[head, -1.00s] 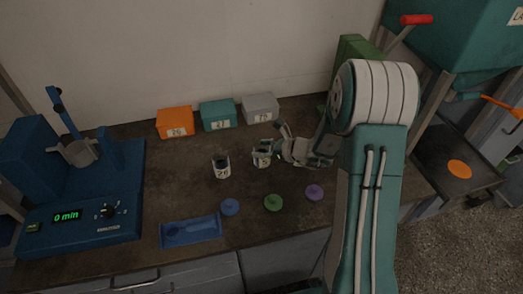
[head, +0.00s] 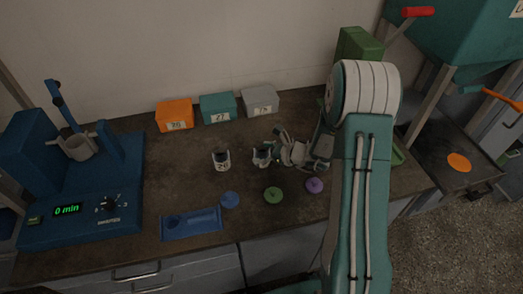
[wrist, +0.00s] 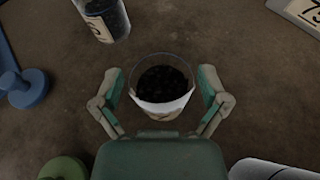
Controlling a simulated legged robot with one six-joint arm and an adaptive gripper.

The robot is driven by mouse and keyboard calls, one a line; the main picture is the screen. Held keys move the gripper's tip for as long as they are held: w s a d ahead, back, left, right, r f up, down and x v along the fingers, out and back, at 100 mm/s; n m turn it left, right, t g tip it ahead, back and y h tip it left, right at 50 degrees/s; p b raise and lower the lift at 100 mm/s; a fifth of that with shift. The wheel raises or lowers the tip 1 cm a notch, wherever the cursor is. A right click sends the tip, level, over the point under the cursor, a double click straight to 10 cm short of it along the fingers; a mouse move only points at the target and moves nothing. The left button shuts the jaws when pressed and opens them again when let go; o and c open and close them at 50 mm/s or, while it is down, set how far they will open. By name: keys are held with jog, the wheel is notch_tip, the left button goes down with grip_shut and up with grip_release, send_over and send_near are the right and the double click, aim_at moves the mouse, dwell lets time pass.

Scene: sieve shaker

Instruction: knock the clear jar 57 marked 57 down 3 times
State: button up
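A clear jar with dark contents and a pale label (head: 262,158) stands upright on the bench. In the wrist view this jar (wrist: 162,88) sits between the two fingers of my gripper (wrist: 162,80). The fingers are apart, one on each side, with a narrow gap visible beside the glass. A second similar jar (head: 221,160) stands to the left, and shows at the top left of the wrist view (wrist: 104,18). The label numbers are too small or cut off to read surely, so I cannot tell which jar is 57.
Orange (head: 174,115), teal (head: 218,108) and grey (head: 261,102) boxes stand at the back. Blue (head: 229,200), green (head: 273,195) and purple (head: 314,185) lids and a blue tray (head: 192,224) lie in front. A blue shaker (head: 80,190) stands left.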

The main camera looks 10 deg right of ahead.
jog(key=shift+r, duration=0.15)
jog(key=shift+d, duration=0.15)
jog(key=v, duration=1.1)
jog(key=shift+s+d, duration=0.2)
jog(key=shift+s, duration=0.1)
jog(key=shift+r, duration=0.1)
